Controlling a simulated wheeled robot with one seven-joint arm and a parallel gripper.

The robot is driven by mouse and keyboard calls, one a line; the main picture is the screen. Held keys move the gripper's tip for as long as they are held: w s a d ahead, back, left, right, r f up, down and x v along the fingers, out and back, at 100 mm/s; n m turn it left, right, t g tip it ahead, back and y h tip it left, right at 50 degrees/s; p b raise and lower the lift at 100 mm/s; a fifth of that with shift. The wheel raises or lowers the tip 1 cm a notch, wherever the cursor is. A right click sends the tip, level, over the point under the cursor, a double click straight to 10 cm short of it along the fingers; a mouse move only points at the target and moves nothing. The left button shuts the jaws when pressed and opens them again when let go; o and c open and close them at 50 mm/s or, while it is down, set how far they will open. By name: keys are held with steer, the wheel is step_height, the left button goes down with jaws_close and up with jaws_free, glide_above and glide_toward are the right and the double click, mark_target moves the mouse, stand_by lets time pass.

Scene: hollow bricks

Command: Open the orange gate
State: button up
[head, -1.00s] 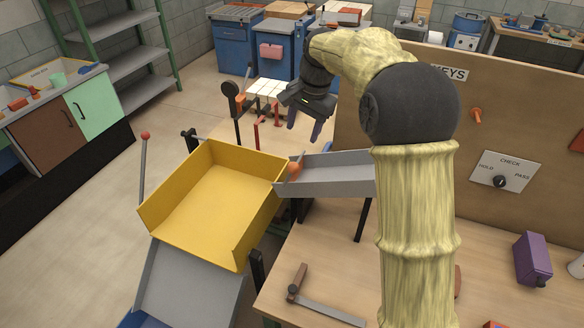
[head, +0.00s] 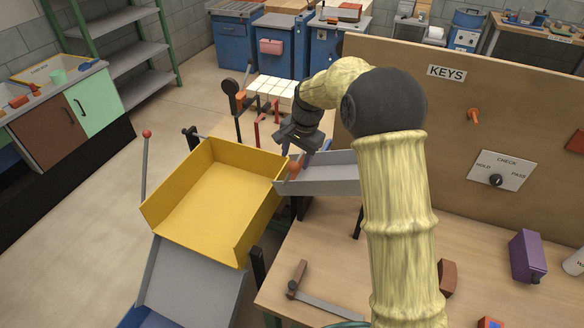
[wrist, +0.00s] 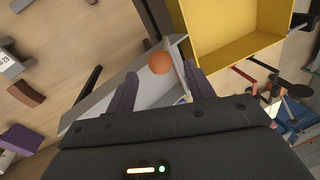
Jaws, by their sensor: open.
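The orange gate (head: 294,168) stands at the lower left end of a grey chute (head: 330,172), beside the yellow tray (head: 215,200). In the wrist view its rounded orange top (wrist: 159,62) shows near the chute's edge; the rest of the gate is hidden or hard to make out. My gripper (head: 303,152) is just above the gate end of the chute. Its two purple fingers are apart and empty, and in the wrist view (wrist: 160,72) the orange top appears between their tips. I cannot tell whether either finger touches it.
A grey lower chute (head: 190,280) slopes down from the yellow tray. A lever with a red knob (head: 146,134) stands left of it. The brown KEYS board (head: 440,120) rises behind the workbench, which holds a hammer-like tool (head: 298,280) and a purple box (head: 526,256).

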mark_target(292, 171)
steer(key=f, duration=0.2)
steer(key=f+p, duration=0.1)
steer(key=f, duration=0.1)
steer(key=a+f, duration=0.1)
steer(key=f, duration=0.2)
steer(key=shift+w+p, duration=0.35)
jaws_close()
